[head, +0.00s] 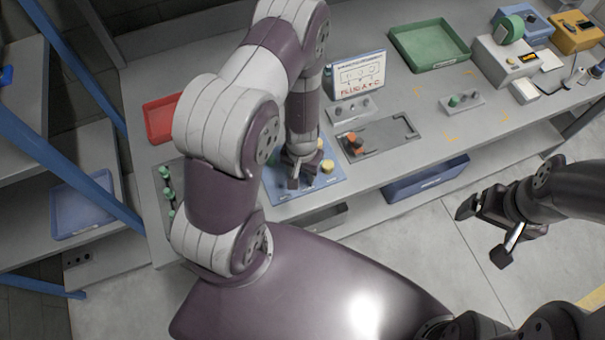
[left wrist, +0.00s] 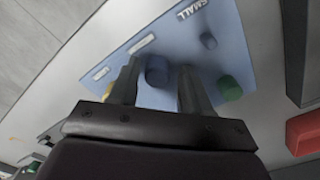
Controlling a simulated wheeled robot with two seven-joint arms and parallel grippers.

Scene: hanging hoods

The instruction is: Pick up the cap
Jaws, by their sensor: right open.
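A blue mat (head: 327,181) marked "SMALL" lies on the bench and also shows in the left wrist view (left wrist: 222,50). Several small round pieces stand on it. A blue cap (left wrist: 157,70) is between the fingertips of my left gripper (left wrist: 158,82), with a gap on each side. My left gripper is open, pointing down over the mat in the head view (head: 302,176). A green cap (left wrist: 229,88) is right of the fingers, and a yellow cap (head: 327,167) is beside the gripper. My right gripper (head: 487,228) is open and empty, off the bench's front edge.
A grey plate with an orange piece (head: 355,143) lies right of the mat. A sign (head: 357,75) stands behind it. A red tray (head: 161,118) is at left, a green tray (head: 432,45) at back right. A blue bin (head: 425,180) is below the bench.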

